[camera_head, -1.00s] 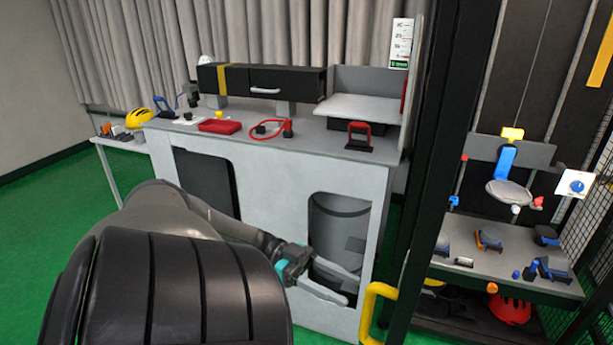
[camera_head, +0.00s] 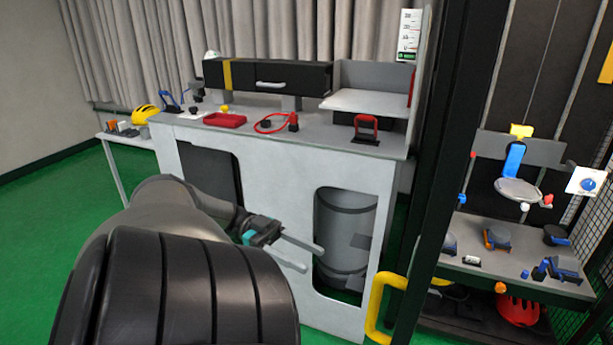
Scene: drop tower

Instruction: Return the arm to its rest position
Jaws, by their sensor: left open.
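My left gripper (camera_head: 308,257) is open, its two pale fingers spread and pointing right, with nothing between them. It is in front of the white face of the cabinet (camera_head: 330,306), below the counter top, and its fingers stand left of the opening with a grey cylinder (camera_head: 345,232). My left arm comes in from the lower left, and its large dark link hides the lower left of the view. My right gripper is not in view.
On the counter are a red tray (camera_head: 225,120), a red cable loop (camera_head: 271,124) and a red-handled black device (camera_head: 366,129). A dark post and yellow handle (camera_head: 375,309) stand right of the cabinet. A shelf (camera_head: 510,268) with several small devices is farther right. Green floor lies open at left.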

